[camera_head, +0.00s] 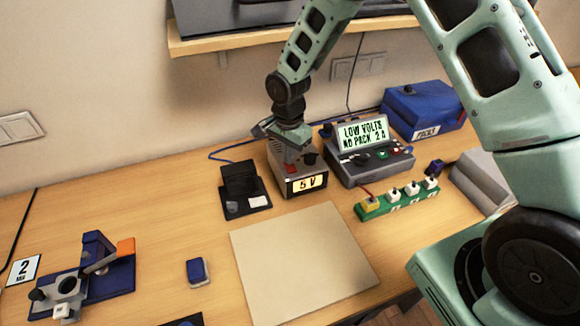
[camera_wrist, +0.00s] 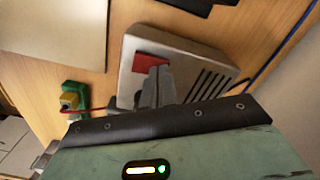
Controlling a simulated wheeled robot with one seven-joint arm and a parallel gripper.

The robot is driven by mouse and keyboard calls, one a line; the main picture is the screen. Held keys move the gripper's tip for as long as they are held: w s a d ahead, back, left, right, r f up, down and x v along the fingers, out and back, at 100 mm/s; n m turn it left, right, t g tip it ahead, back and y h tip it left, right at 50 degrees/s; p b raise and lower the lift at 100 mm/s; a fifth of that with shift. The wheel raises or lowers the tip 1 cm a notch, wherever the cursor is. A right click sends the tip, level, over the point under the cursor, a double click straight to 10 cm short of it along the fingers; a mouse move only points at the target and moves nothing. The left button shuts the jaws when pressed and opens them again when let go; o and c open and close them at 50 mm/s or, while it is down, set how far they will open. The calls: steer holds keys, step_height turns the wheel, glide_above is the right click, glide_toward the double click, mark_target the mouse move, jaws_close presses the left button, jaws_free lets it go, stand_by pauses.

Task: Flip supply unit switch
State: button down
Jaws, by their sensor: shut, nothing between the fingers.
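The supply unit (camera_head: 284,185) is a small grey box with a lit display reading "5 V" and a dark knob, standing toward the back of the table. Its red switch (camera_head: 289,169) is on top, and it also shows in the wrist view (camera_wrist: 149,63), partly covered by my fingers. My gripper (camera_head: 290,150) is directly over the unit, pointing down. In the wrist view my gripper (camera_wrist: 155,88) is shut and empty, its fingertips at or just above the red switch. I cannot tell whether they touch it.
Right of the unit stands a grey tester (camera_head: 366,167) with a lit screen, and a blue case (camera_head: 424,108) behind. A green connector strip (camera_head: 398,203) lies in front of the tester. A black stand (camera_head: 243,190) is close on the left. A pale mat (camera_head: 302,262) in front is bare.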

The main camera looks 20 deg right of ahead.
step_height(320, 180, up, 7)
steer(key=p, duration=0.4)
stand_by(0.5)
stand_by(0.4)
steer(key=s+a+r+n+b, duration=0.2)
steer(key=s+a+n+b, duration=0.15)
steer(key=s, duration=0.35)
steer(key=s+a+r+n+b, duration=0.2)
steer(key=s+r+n, duration=0.1)
steer(key=s+n, duration=0.3)
steer(key=s+a+r+n+b, duration=0.2)
steer(key=s+a+n, duration=0.15)
steer(key=s, duration=0.45)
steer(key=s+d+n+b, duration=0.2)
steer(key=s+n, duration=0.4)
steer(key=s, duration=0.4)
steer(key=shift+d+f+n+y, duration=0.2)
steer(key=shift+d+n+y, duration=0.1)
steer(key=shift+d+n, duration=0.1)
